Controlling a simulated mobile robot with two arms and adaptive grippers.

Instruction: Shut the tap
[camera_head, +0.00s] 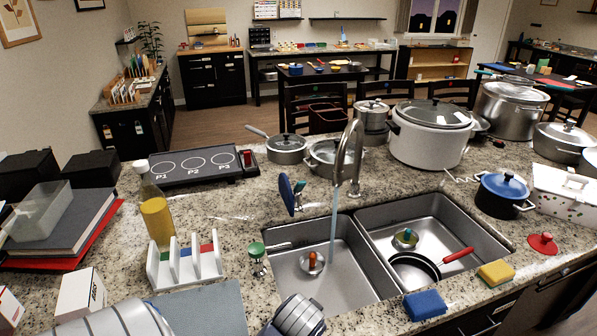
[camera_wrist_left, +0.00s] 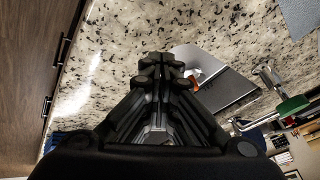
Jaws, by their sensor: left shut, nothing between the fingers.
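The tap (camera_head: 352,150) is a silver gooseneck behind the double sink (camera_head: 372,229), and a pale blue stream of water (camera_head: 333,225) falls from it into the left basin. A green knob on a metal stem (camera_head: 257,251) stands on the counter left of the sink; I cannot tell whether it works the tap. A green and metal fitting (camera_wrist_left: 292,106) shows at the right of the left wrist view. My left gripper (camera_wrist_left: 163,65) is shut and empty, pointing over the counter near the sink edge. Its fingers are not clearly visible in the head view. My right gripper is out of view.
A blue paddle-like object (camera_head: 288,194) stands by the sink's back left corner. A white rack (camera_head: 185,262) is left of the green knob. A red-handled pan (camera_head: 415,267) lies in the right basin. Blue (camera_head: 425,305) and yellow (camera_head: 496,273) sponges lie in front.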

